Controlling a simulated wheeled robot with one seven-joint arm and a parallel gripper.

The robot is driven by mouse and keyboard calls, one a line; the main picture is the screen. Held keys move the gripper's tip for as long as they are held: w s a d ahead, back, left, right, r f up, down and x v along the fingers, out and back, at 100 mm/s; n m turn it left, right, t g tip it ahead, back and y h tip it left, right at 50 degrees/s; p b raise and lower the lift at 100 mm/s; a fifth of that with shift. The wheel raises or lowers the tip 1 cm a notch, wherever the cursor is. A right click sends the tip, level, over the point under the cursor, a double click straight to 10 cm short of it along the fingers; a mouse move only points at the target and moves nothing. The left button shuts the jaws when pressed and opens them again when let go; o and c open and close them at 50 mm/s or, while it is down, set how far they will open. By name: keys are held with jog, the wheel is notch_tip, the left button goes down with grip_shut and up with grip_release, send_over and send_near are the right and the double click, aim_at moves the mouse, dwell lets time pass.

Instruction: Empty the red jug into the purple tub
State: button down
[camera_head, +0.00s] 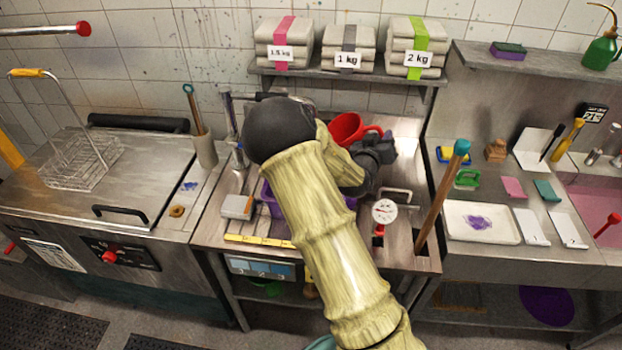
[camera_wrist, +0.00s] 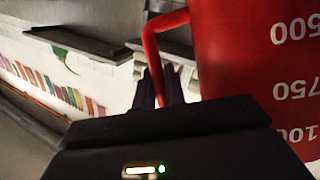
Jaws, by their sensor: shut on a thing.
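The red jug (camera_head: 345,128) is up behind my arm in the head view, above the steel sink bench. In the wrist view the red jug (camera_wrist: 250,60) fills the right side, its printed numbers upside down, so the camera or jug is turned over. My gripper (camera_wrist: 160,88) is shut on the jug's red handle; it also shows in the head view (camera_head: 372,152). The purple tub (camera_head: 268,203) sits on the bench, mostly hidden behind my arm, with only parts of its rim and side showing. The jug's contents cannot be seen.
A round white dial (camera_head: 384,211) and a teal-topped wooden handle (camera_head: 445,190) stand right of the tub. A shelf with weighted packs (camera_head: 348,48) hangs above. A white tray (camera_head: 481,222) lies farther right.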

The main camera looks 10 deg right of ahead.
jog(key=shift+d+f+m, duration=0.2)
jog(key=shift+d+m, duration=0.1)
jog(key=shift+d, duration=0.2)
jog(key=shift+s+d+f+m+g+y+b, duration=0.1)
jog(key=shift+d+f+m+g+y+b, duration=0.5)
jog(key=shift+d+f+m+y+b, duration=0.4)
jog(key=f+b, duration=0.1)
jog(key=d+f+m+y+b, duration=0.1)
jog(key=f+b, duration=0.1)
jog(key=shift+g+y, duration=0.3)
jog(key=shift+s+r, duration=0.15)
jog(key=shift+s, duration=0.05)
jog(key=shift+w, duration=0.1)
